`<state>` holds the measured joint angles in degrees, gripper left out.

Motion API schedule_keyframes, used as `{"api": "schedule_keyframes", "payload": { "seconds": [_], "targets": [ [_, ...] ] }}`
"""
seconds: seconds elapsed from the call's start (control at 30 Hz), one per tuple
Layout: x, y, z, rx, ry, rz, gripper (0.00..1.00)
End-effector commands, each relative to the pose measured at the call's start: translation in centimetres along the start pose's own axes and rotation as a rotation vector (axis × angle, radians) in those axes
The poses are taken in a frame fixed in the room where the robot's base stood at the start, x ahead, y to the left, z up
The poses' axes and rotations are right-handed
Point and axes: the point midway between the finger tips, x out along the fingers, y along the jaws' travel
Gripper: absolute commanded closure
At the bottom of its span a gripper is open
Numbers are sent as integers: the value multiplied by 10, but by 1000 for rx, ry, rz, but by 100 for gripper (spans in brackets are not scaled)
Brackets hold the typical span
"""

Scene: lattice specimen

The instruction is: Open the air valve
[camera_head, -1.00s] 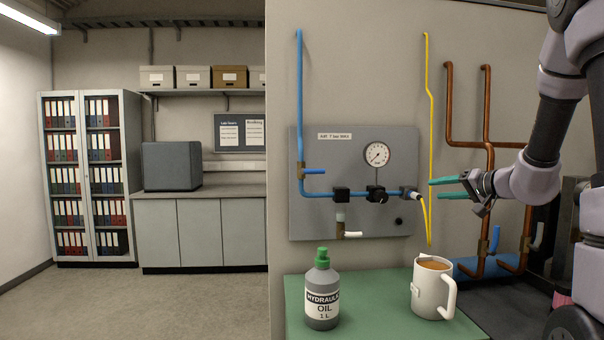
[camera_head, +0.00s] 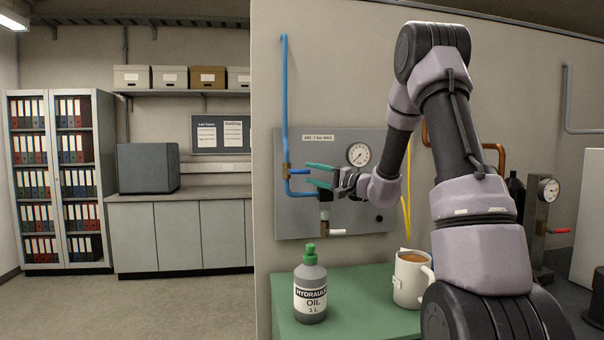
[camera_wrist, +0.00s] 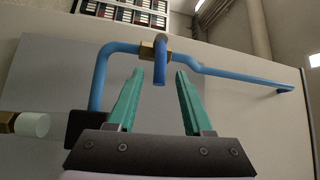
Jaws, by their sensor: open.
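The air valve is a brass body (camera_head: 286,171) on the upright blue pipe (camera_head: 285,100), at the left side of the grey panel. Its blue lever (camera_head: 298,171) sticks out to the right, across the pipe. In the wrist view the brass body (camera_wrist: 155,48) is ahead and the lever (camera_wrist: 159,70) points towards the camera. My gripper (camera_head: 311,174) is open, its teal fingers pointing left at the lever. In the wrist view my gripper (camera_wrist: 160,76) has the lever's end between its fingertips, with gaps on both sides.
A round gauge (camera_head: 359,154) sits on the grey panel (camera_head: 350,215). On the green bench top (camera_head: 350,310) stand an oil bottle (camera_head: 310,290) and a white mug (camera_head: 407,285). The space left of the valve is clear.

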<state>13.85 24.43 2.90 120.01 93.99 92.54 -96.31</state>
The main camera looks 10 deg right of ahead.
Motion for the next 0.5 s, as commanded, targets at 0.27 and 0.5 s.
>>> {"api": "schedule_keyframes", "payload": {
  "seconds": [0.27,0.5],
  "targets": [
    [33,0,0,0,0,0,49],
    [37,0,0,0,1,1,49]
  ]
}}
